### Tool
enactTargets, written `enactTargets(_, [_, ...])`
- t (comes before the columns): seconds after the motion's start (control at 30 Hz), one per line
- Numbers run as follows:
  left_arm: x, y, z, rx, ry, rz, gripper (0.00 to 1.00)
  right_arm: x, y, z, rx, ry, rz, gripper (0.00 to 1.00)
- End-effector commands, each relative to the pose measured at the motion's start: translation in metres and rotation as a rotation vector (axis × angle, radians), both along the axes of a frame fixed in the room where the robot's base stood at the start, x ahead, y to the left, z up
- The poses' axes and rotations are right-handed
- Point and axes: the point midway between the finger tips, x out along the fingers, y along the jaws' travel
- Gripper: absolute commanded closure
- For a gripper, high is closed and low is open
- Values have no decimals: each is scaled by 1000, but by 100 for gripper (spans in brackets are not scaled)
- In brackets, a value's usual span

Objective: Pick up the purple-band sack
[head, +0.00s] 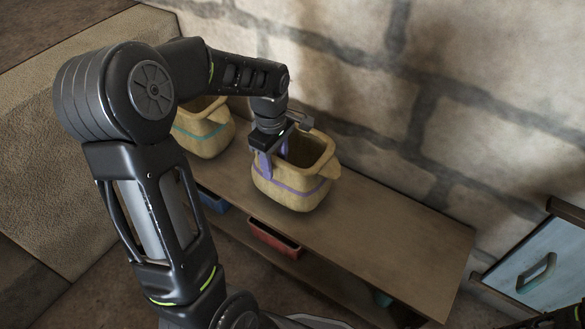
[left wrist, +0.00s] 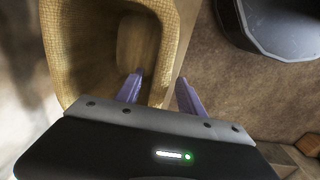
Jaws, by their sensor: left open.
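The purple-band sack (head: 302,194) is a tan, open-topped woven sack standing upright on the wooden bench. In the left wrist view the sack (left wrist: 72,45) shows its open mouth and rim close up. My left gripper (head: 273,160) reaches over the sack's near-left rim, pointing down. In the left wrist view the gripper (left wrist: 161,92) is open, with one purple finger over the mouth and the other outside the wall. The rim runs between the fingers; I cannot tell whether either touches it.
A second tan sack with a teal band (head: 205,128) stands to the left on the bench (head: 385,228), partly behind my arm. A red bin (head: 274,238) and a blue bin (head: 212,200) sit below the bench top. A stone wall (head: 440,90) rises behind. The bench's right part is clear.

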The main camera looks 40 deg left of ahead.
Motion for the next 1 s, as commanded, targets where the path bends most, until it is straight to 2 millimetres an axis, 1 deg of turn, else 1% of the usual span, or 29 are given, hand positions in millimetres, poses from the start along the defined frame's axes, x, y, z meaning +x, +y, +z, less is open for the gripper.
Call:
enactTargets(0.03, [0,0,-8,0,2,0,55,1,0,-6,0,-1,0,64])
enactTargets(0.2, [2,-2,-35,-1,4,-1,55,3,0,-23,-2,-7,-5,64])
enactTargets(0.33, [2,-1,-48,-1,2,0,55,4,0,-27,-3,-12,-7,64])
enactTargets(0.4, [2,-1,-50,-1,2,0,55,5,0,-28,-3,-13,-7,64])
enactTargets(1.0, [3,-1,-49,0,1,0,55,5,0,-27,-3,-12,-7,64])
